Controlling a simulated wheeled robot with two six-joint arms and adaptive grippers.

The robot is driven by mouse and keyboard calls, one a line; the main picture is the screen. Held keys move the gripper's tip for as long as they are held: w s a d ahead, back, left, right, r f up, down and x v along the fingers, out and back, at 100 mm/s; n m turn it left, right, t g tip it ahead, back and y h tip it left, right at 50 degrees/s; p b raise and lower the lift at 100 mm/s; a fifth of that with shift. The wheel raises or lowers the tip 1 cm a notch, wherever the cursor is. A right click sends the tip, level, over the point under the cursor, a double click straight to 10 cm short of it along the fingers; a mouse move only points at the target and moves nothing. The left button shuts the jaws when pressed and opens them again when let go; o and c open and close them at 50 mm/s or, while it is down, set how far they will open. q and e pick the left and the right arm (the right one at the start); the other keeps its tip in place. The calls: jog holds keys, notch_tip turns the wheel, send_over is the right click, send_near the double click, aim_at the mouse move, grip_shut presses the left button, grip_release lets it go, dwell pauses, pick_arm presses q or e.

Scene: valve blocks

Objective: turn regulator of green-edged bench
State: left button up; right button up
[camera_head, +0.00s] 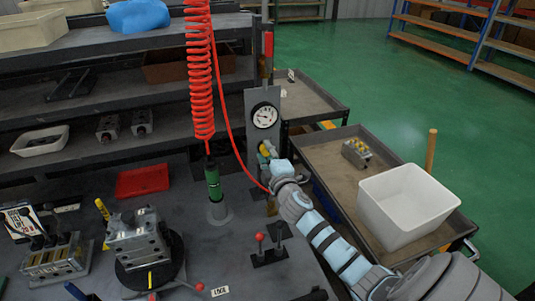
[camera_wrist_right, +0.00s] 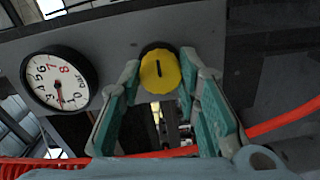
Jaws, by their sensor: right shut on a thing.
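The regulator's yellow round knob (camera_wrist_right: 160,70) with a black mark sits on a grey panel (camera_head: 287,98) at the bench's back right corner. A round white gauge (camera_head: 265,115) is on the same panel; it also shows left of the knob in the right wrist view (camera_wrist_right: 58,78), its needle near the low numbers. My right gripper (camera_head: 271,163) is shut on the knob, one finger on each side. In the head view the gripper mostly hides the knob. No green edge shows clearly on the bench (camera_head: 215,245). My left gripper is not in view.
A red coiled hose (camera_head: 199,75) hangs to a green tool (camera_head: 213,183); its thin red line passes close to my right gripper. Metal valve blocks (camera_head: 140,240) and a red tray (camera_head: 142,180) are on the bench. A cart (camera_head: 325,160) with a white bin (camera_head: 405,205) stands right.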

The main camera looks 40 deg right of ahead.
jog(key=o, duration=1.2)
jog(key=shift+c, duration=0.2)
jog(key=shift+s, duration=0.25)
jog(key=v, duration=1.1)
jog(key=shift+s+a, duration=0.15)
jog(key=shift+a, duration=0.1)
